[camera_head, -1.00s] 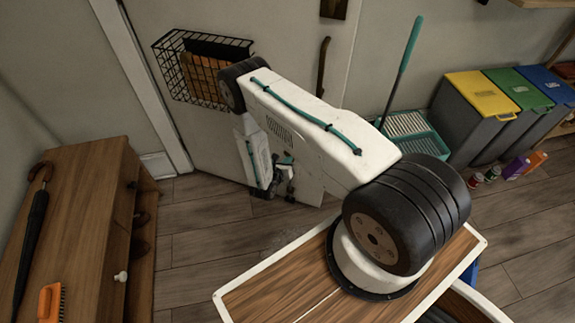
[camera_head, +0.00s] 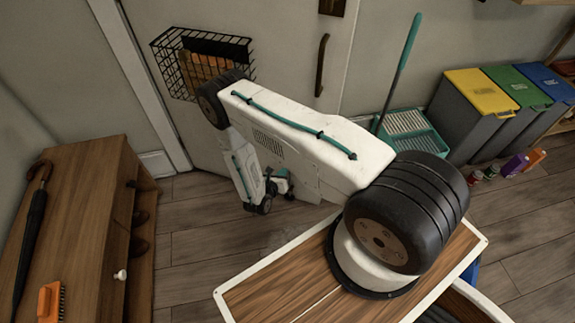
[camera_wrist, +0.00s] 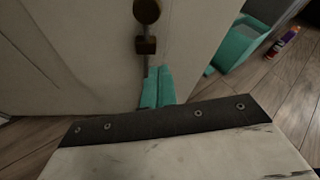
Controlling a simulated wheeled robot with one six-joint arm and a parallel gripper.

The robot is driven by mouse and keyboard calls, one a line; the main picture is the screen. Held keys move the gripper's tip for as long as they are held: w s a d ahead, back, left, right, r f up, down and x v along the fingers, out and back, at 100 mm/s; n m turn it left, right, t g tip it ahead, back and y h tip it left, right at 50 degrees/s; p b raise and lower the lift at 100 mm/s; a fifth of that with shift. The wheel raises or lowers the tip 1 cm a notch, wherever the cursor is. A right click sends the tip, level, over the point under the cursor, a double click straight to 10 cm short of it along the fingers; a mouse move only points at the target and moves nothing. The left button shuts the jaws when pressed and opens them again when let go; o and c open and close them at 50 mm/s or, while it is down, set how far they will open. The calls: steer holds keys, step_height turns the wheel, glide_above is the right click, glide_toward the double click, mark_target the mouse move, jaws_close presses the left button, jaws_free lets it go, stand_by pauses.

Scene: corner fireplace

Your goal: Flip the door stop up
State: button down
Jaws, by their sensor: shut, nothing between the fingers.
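The door stop (camera_wrist: 146,44) is a dark brass-brown fitting on the lower part of the pale door (camera_wrist: 75,50), at the top middle of the wrist view. It has a round knob above, a smaller block below and a thin part running down from it. My gripper (camera_wrist: 158,72) is shut and empty, its teal fingers together just below the block. They overlap the lower end of the thin part in the picture; I cannot tell if they touch it. In the head view my arm hides the door stop.
A wire basket (camera_head: 168,72) and a dark handle (camera_head: 321,65) are on the door. A wooden cabinet (camera_head: 85,185) stands at left. A teal tray (camera_head: 420,130) with a broom stands right of the door, beside colored-lid bins (camera_head: 470,118). The wooden floor (camera_head: 195,240) between is clear.

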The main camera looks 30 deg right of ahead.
steer(key=shift+v, duration=1.75)
steer(key=s+d+r+m+g+h, duration=0.1)
steer(key=s+d+r+m+g, duration=0.15)
steer(key=s, duration=0.25)
steer(key=s+a+r+m+g+y, duration=0.1)
steer(key=s+r+m+g+y, duration=0.15)
steer(key=r+m+g, duration=0.95)
steer(key=s+a+r+m+t+y, duration=0.1)
steer(key=s+a+r+m, duration=0.2)
steer(key=r, duration=1.9)
steer(key=s+a+r+m+t+y, duration=0.1)
steer(key=s+r+m+t+y, duration=0.1)
steer(key=s+r, duration=0.3)
steer(key=s+a+r+m+t+y, duration=0.2)
steer(key=s+r+m+t+y, duration=0.1)
steer(key=r, duration=0.9)
steer(key=s+a+r+m+t+y, duration=0.2)
steer(key=s+r+m+y, duration=0.3)
steer(key=s+r, duration=0.3)
steer(key=shift+s+a+r, duration=0.15)
steer(key=shift+s+r, duration=0.25)
steer(key=shift+r, duration=0.05)
